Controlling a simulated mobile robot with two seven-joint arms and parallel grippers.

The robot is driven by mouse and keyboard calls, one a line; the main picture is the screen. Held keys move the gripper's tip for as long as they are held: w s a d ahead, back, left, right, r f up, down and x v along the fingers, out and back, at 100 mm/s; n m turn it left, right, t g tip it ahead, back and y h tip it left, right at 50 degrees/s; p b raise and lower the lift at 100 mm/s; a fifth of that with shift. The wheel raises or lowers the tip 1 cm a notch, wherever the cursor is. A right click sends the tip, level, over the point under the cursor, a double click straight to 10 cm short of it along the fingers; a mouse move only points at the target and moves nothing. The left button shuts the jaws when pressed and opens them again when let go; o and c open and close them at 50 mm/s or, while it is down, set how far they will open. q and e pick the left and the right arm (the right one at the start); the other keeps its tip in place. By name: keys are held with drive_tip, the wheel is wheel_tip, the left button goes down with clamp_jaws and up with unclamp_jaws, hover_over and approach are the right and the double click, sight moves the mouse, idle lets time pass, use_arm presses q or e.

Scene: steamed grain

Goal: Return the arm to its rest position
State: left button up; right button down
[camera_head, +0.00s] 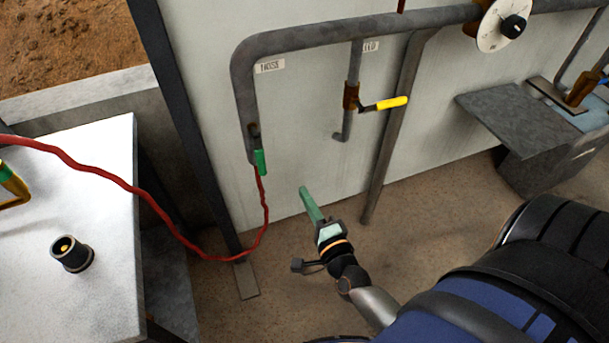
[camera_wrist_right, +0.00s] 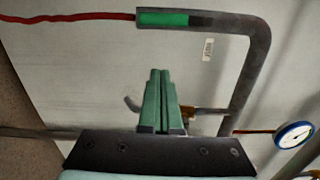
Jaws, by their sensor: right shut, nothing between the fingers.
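My right arm (camera_head: 375,303) comes in from the lower right in the head view. Its green-fingered right gripper (camera_head: 306,192) is raised in front of the pale wall panel, to the right of the red hose and below the pipes. In the right wrist view the two green fingers of this gripper (camera_wrist_right: 160,78) lie together, shut, with nothing between them. The fingers appear apart from the pipes and the hose. My left gripper does not show in either view.
A grey pipe (camera_head: 340,35) with a green-ended red hose (camera_head: 262,205) runs along the wall panel. A yellow-handled valve (camera_head: 390,103) and a round dial (camera_head: 500,25) sit on the pipework. A white table (camera_head: 110,170) stands left, a grey block (camera_head: 510,115) right.

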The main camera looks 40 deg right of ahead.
idle(0.3)
drive_tip(key=s+a+f+n+g+y+p, duration=0.2)
drive_tip(key=s+a+n+g+p, duration=0.2)
drive_tip(key=n, duration=0.7)
drive_tip(key=s+a+f+n+g+y+p, duration=0.2)
drive_tip(key=s+a+n+g+y+p, duration=0.1)
drive_tip(key=s+n, duration=0.6)
drive_tip(key=a+n+g+p, duration=0.1)
drive_tip(key=a+n+p, duration=0.1)
drive_tip(key=shift+a+f+n+g, duration=0.15)
drive_tip(key=shift+a+n+g, duration=0.15)
drive_tip(key=shift+a+n, duration=0.1)
